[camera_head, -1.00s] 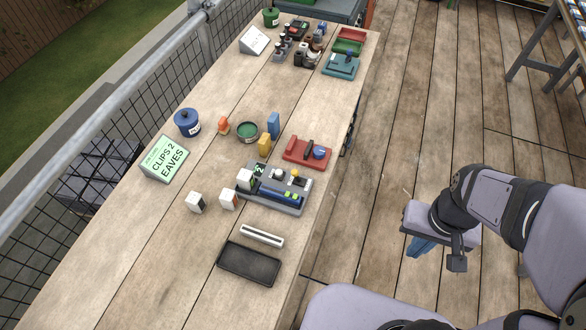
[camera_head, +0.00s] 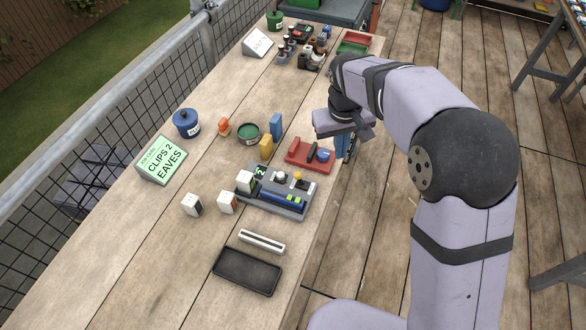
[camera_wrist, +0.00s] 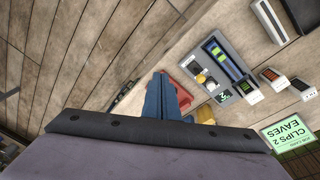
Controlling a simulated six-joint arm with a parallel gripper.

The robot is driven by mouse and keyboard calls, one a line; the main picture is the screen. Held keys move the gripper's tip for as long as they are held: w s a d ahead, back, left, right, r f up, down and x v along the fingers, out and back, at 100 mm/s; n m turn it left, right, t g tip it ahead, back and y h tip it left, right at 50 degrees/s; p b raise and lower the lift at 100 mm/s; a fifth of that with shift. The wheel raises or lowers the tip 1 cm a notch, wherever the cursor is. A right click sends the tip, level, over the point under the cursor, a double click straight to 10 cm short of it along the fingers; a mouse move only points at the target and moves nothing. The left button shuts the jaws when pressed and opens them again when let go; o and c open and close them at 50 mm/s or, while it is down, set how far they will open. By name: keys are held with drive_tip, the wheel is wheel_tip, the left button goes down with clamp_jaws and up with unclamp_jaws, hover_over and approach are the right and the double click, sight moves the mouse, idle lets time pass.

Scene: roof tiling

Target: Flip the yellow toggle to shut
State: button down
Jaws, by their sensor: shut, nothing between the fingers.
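The yellow toggle (camera_head: 298,176) is a small yellow piece at the back right of a grey device (camera_head: 270,205) on the bench. It also shows in the wrist view (camera_wrist: 201,78); which way it is thrown is too small to tell. My gripper (camera_head: 346,147) has blue fingers and is by the bench's right edge, next to the red tray and apart from the toggle. In the wrist view the blue fingers (camera_wrist: 165,96) are together and hold nothing.
A red tray (camera_head: 298,160) with a blue part stands behind the device. Yellow and blue blocks (camera_head: 266,148) stand to its left. White blocks (camera_head: 192,204), a white bar (camera_head: 261,241) and a black tray (camera_head: 220,265) lie around its left and front. A green sign (camera_head: 160,160) stands left.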

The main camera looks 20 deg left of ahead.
sight(300, 179)
drive_tip(key=a+f+n+b, duration=0.2)
drive_tip(key=a+f, duration=0.1)
drive_tip(key=a, duration=1.2)
drive_tip(key=shift+f+n+t+y, duration=0.2)
drive_tip(key=shift+n+t+y, duration=0.1)
drive_tip(key=shift+t, duration=0.1)
drive_tip(key=p+x, duration=0.4)
drive_tip(key=x, duration=0.6)
drive_tip(key=shift+d, duration=0.1)
drive_tip(key=shift+s+d+r+p, duration=0.35)
drive_tip(key=shift+s+d+p, duration=0.2)
drive_tip(key=shift+s+d, duration=0.15)
drive_tip(key=shift+s+d+p, duration=0.5)
drive_tip(key=shift+s+d, duration=0.15)
drive_tip(key=shift+d+r+y, duration=0.2)
drive_tip(key=shift+d+y, duration=0.3)
drive_tip(key=shift+y, duration=0.2)
drive_tip(key=shift+d+r+b, duration=0.15)
drive_tip(key=shift+d+b, duration=0.65)
drive_tip(key=shift+d, duration=0.35)
drive_tip(key=shift+r, duration=0.1)
drive_tip(key=shift+a, duration=0.25)
